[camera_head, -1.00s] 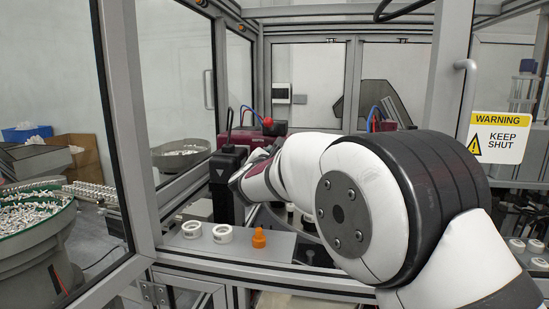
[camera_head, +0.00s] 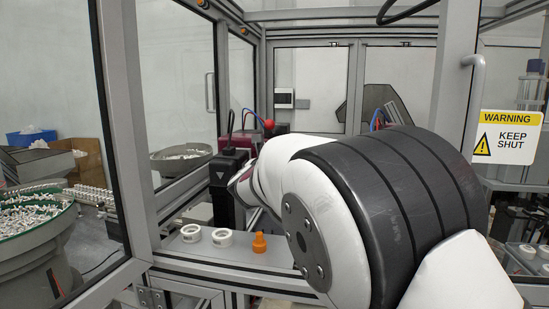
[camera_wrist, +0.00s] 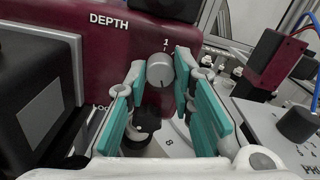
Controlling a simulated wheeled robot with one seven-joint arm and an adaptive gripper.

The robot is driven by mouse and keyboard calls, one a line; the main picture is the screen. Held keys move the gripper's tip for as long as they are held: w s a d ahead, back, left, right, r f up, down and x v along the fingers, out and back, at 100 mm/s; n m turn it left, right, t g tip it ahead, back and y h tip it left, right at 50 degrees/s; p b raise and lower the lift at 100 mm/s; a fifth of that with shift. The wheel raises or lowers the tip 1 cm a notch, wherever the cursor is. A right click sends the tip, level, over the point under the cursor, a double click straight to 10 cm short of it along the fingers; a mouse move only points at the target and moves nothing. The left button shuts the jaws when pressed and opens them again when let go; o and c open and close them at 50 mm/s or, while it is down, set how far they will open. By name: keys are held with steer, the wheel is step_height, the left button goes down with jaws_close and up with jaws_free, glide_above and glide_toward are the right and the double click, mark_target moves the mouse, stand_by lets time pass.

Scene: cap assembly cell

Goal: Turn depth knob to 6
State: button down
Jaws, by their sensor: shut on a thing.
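The depth knob (camera_wrist: 160,71) is a small grey round knob on a dark red housing (camera_wrist: 70,20) marked DEPTH, in the wrist view. A numeral 1 shows just above it; the other numerals of its dial are hard to read. My gripper (camera_wrist: 161,68) has teal finger pads on both sides of the knob and is shut on it. In the head view my arm hides the knob and the gripper, and the dark red housing shows only in part behind the arm.
In the wrist view a black knob (camera_wrist: 145,122) sits below, between my fingers. A black box (camera_wrist: 40,105) stands close at left. In the head view, white rings (camera_head: 191,233) and an orange part (camera_head: 259,243) lie on the front ledge, and a door frame (camera_head: 452,70) stands at right.

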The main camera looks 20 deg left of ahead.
steer(key=shift+n, duration=0.5)
steer(key=c, duration=1.4)
jaws_free()
steer(key=shift+o, duration=0.2)
steer(key=v, duration=1.2)
steer(key=shift+d, duration=0.1)
